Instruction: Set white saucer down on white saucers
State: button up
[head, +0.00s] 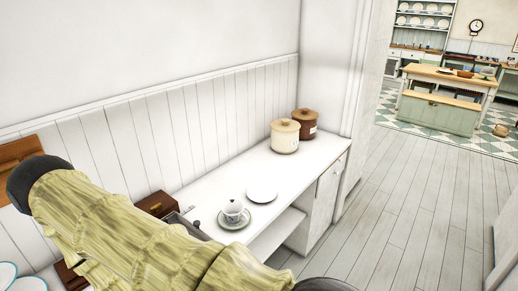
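A plain white saucer (262,195) lies flat on the white counter, right of the middle of the head view. I cannot tell whether it is one saucer or a thin stack. Another saucer with a greenish rim (236,226) stands left of it and nearer to me, with a patterned cup (233,208) on it. Part of some white plates with blue-green rims (8,273) shows at the bottom left corner. My arm, in a yellow-green cover, crosses the lower left and hides part of the counter. My gripper does not show, nor does anything it may hold.
A cream lidded canister (285,138) and a brown lidded canister (306,122) stand at the counter's far end. A brown wooden box (156,204) is beside my arm. Open floor (400,210) lies right.

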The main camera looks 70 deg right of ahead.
aim_at(260, 193)
jog(key=z, duration=2.15)
